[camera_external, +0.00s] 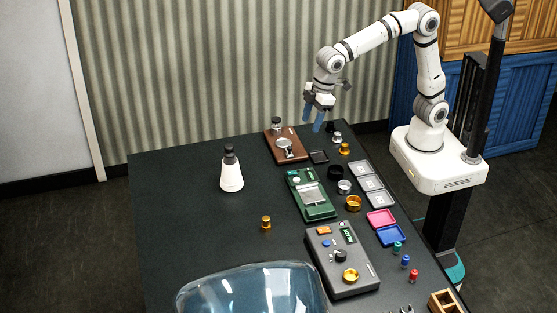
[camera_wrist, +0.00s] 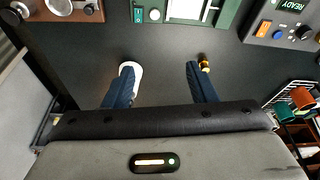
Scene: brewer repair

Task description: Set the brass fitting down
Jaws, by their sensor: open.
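A small brass fitting (camera_external: 266,222) stands upright on the open left part of the dark table, apart from other objects. In the wrist view, a brass fitting (camera_wrist: 204,64) shows just beyond the tip of the right finger. My gripper (camera_external: 312,122) is raised at the back of the table, fingers pointing down. In the wrist view, its two blue fingers (camera_wrist: 158,72) are spread wide with nothing between them. Another brass piece (camera_external: 344,149) stands at the back right of the table.
A white bottle with dark top (camera_external: 231,174) stands left of the green device (camera_external: 312,199). A brown board (camera_external: 272,147), a grey box (camera_external: 335,270), a gold ring (camera_external: 353,203) and small trays (camera_external: 381,218) crowd the right side. The table's left part (camera_external: 180,225) is mostly clear.

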